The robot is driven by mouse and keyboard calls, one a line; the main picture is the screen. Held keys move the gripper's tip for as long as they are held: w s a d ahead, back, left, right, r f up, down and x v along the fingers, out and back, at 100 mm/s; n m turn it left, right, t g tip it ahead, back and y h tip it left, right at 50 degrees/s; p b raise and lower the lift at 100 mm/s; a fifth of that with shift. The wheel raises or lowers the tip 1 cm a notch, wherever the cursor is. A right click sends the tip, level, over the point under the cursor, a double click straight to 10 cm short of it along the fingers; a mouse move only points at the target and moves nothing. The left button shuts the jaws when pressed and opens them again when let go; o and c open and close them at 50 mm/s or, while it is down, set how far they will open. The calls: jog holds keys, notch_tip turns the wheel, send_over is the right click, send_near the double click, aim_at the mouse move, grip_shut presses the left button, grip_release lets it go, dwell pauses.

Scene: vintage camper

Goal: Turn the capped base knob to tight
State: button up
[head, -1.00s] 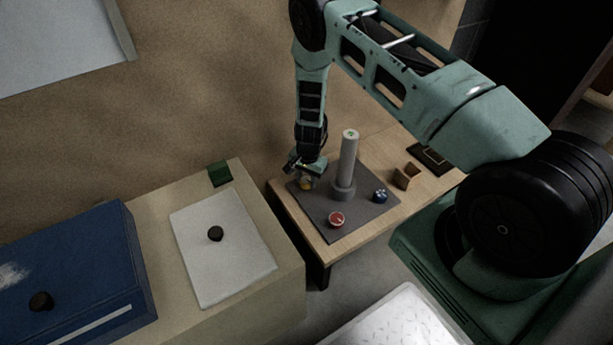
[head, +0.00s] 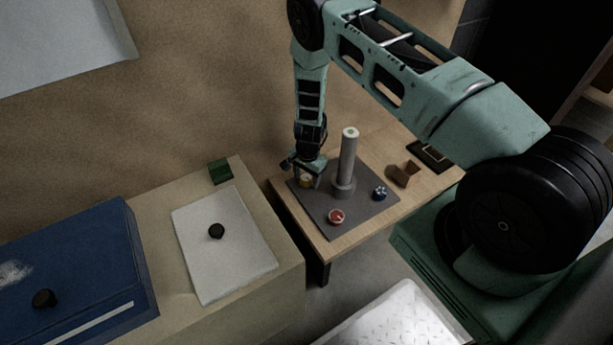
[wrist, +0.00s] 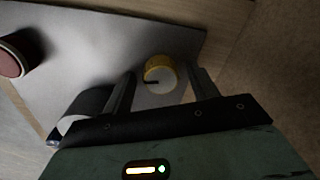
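A grey base plate (head: 340,212) on a small wooden table carries a tall grey post (head: 347,160) and three knobs. The yellow knob (head: 306,182) is at the plate's far left, the red knob (head: 336,217) at the front, the blue knob (head: 380,193) at the right. I cannot tell which the task means by "capped". My gripper (head: 308,178) points down at the yellow knob. In the wrist view my gripper (wrist: 160,88) is open, one finger on each side of the yellow knob (wrist: 160,72), with visible gaps. A dark pointer line shows on its pale top.
The red knob also shows in the wrist view (wrist: 14,58). A brown block (head: 403,174) and a dark framed panel (head: 431,156) lie right of the plate. A cabinet with a white board (head: 225,255) stands left; the wall is close behind my gripper.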

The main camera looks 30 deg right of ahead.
aim_at(309, 179)
notch_tip(309, 179, up, 17)
jog(key=p, duration=0.4)
jog(key=shift+s+d+r, duration=0.2)
jog(key=shift+s, duration=0.2)
jog(key=s+a+r+n+y, duration=0.1)
jog(key=s+a+r+n, duration=0.4)
jog(key=a+r, duration=0.4)
jog(key=s+a+r+n+y, duration=0.1)
jog(key=s+a+r+n, duration=0.4)
jog(key=a+r, duration=0.45)
jog(key=s+a+r+n, duration=0.1)
jog(key=s+r+n, duration=0.25)
jog(key=s, duration=0.35)
jog(key=s+a+r+n+h, duration=0.1)
jog(key=s+r+n, duration=0.25)
jog(key=s, duration=0.25)
jog(key=s+a+r+n, duration=0.1)
jog(key=s+r+n, duration=0.1)
jog(key=s+n, duration=0.35)
notch_tip(309, 179, up, 23)
jog(key=s+m+p, duration=0.1)
jog(key=s+p, duration=0.1)
jog(key=p, duration=2)
jog(key=shift+s+d+f+g+h+p, duration=0.15)
jog(key=shift+d+f+g+h+p, duration=0.1)
jog(key=shift+g+h+p, duration=0.1)
